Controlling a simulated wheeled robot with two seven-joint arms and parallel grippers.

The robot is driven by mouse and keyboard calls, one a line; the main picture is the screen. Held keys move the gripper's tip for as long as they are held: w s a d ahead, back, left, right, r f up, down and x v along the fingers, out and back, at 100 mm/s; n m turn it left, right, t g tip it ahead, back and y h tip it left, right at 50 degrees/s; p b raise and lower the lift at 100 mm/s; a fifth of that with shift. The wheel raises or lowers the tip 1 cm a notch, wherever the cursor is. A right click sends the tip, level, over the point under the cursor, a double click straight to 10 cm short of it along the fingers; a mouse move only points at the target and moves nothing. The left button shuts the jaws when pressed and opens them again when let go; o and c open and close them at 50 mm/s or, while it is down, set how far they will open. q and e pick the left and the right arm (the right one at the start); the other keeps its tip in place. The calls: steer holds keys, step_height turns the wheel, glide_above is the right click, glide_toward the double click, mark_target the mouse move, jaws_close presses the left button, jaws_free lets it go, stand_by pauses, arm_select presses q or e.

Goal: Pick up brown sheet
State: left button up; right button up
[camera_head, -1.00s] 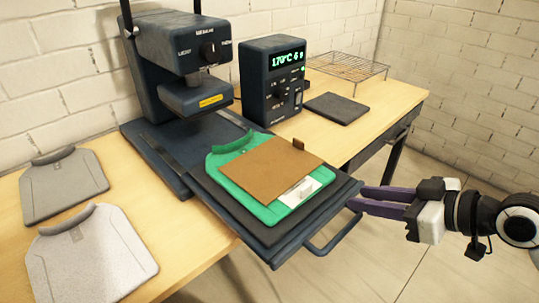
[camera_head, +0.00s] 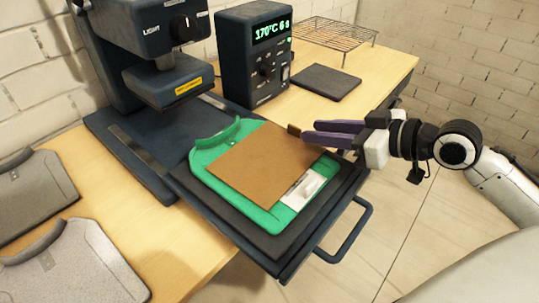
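The brown sheet (camera_head: 258,168) lies flat on a green shirt-shaped piece (camera_head: 205,155) on the press's pulled-out lower plate (camera_head: 268,243). A small brown tab (camera_head: 294,130) stands up at the sheet's far right corner. A white patch (camera_head: 303,188) shows on the green piece beside the sheet. My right gripper (camera_head: 303,132) comes in from the right with its purple fingers level and slightly apart. Its fingertips are at the tab's right side; I cannot tell whether they touch it. My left gripper is out of view.
The heat press (camera_head: 150,45) stands behind the plate, with a control box (camera_head: 252,62) to its right. A handle (camera_head: 350,235) juts from the plate's front. Grey shirt pieces (camera_head: 75,265) lie at left. A dark pad (camera_head: 325,82) and wire rack (camera_head: 335,35) are at the back right.

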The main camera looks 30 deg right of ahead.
mark_target(298, 128)
steer(key=x, duration=0.3)
steer(key=shift+w+r, duration=0.1)
steer(key=shift+w, duration=0.3)
steer(key=shift+w+a+f, duration=0.35)
steer(key=shift+w, duration=0.25)
jaws_close()
